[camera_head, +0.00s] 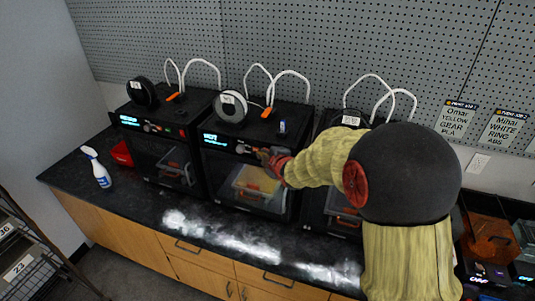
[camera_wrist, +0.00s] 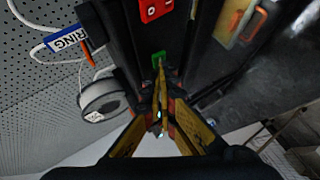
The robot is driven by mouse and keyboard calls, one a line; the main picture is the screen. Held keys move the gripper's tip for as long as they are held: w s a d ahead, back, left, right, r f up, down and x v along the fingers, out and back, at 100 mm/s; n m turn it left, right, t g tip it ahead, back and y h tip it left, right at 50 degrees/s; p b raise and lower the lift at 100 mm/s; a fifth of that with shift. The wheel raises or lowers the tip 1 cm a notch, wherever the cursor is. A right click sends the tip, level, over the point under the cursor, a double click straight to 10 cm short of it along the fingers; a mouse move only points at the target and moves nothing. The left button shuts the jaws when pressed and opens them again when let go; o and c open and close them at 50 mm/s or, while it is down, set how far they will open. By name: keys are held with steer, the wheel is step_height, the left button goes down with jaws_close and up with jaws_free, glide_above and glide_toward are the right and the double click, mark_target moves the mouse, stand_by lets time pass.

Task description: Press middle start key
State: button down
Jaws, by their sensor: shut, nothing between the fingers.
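The middle printer (camera_head: 222,158) is a black box with a lit cyan display (camera_head: 212,138); three printers stand in a row. My gripper (camera_head: 266,156) is shut and empty at the upper front of this printer, right of the display. In the wrist view, the closed fingertips (camera_wrist: 160,72) point at a small green key (camera_wrist: 158,57) on a black panel. The tips are at or very close to the key; I cannot tell whether they touch. A red control (camera_wrist: 155,8) with white marks lies beyond it. In the head view my gripper hides the key area.
The left printer (camera_head: 165,165) stands beside the middle one; the right printer (camera_head: 330,120) is partly behind my arm. A white spool (camera_head: 231,106) is on top of the middle printer. A spray bottle (camera_head: 97,168) and red bin (camera_head: 122,154) stand at left. The front counter strip (camera_head: 150,205) is clear.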

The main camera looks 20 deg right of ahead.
stand_by(0.4)
steer(key=shift+s+a+b, duration=0.3)
steer(key=shift+s+b, duration=0.15)
steer(key=shift+b, duration=0.25)
steer(key=s+a+b, duration=0.3)
steer(key=s+b, duration=0.2)
steer(key=shift+a, duration=0.3)
steer(key=shift+w, duration=0.1)
stand_by(0.3)
